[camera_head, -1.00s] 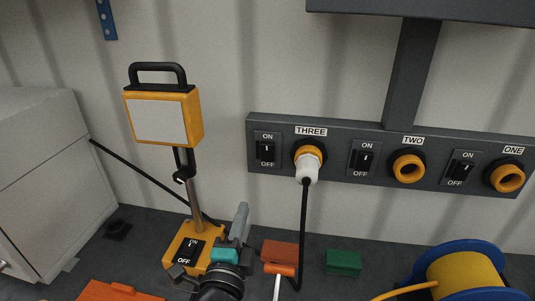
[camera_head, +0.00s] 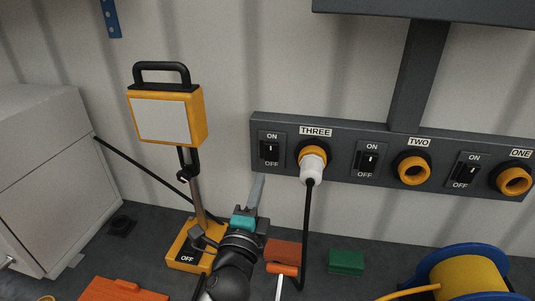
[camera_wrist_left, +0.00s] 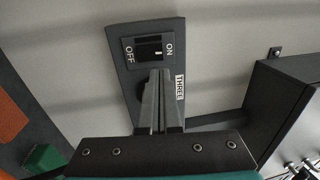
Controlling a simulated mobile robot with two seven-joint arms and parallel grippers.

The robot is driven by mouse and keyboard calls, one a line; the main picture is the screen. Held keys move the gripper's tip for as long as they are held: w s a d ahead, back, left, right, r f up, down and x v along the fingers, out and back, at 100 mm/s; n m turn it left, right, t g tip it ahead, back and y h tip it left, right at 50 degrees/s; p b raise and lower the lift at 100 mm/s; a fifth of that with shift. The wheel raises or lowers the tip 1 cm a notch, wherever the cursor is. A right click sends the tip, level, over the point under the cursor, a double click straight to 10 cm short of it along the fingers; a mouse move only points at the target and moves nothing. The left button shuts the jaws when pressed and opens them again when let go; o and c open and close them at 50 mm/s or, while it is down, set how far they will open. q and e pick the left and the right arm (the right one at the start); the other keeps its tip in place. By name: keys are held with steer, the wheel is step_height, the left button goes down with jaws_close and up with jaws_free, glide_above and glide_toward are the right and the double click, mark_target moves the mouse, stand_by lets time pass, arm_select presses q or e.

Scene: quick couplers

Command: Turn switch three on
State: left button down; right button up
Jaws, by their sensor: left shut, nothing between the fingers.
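Switch three (camera_head: 270,150) is a black rocker with ON above and OFF below, at the left end of the dark wall panel (camera_head: 338,172), left of the socket labelled THREE. I cannot tell for sure which way its rocker is tipped. My left gripper (camera_head: 258,178) is shut and empty, its fingers pointing up just below the switch. In the left wrist view the switch (camera_wrist_left: 149,49) lies just beyond the shut fingertips (camera_wrist_left: 158,72). I cannot tell if they touch it. My right gripper is not in view.
A white plug (camera_head: 311,167) with a black cable sits in socket three. Sockets two (camera_head: 412,168) and one (camera_head: 513,181) are empty. A yellow work lamp (camera_head: 166,117) stands left of my arm. An orange block (camera_head: 281,252), green block (camera_head: 346,261) and cable reel (camera_head: 467,284) lie on the bench.

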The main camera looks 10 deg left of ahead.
mark_target(270, 147)
arm_select(q)
steer(key=w, duration=0.3)
steer(key=w+r, duration=0.1)
steer(key=w, duration=0.5)
steer(key=shift+w+r, duration=0.2)
steer(key=shift+w, duration=0.05)
steer(key=p, duration=0.2)
steer(key=shift+w+r+p, duration=0.2)
steer(key=shift+r+p, duration=0.1)
steer(key=shift+f, duration=0.25)
steer(key=shift+a, duration=0.1)
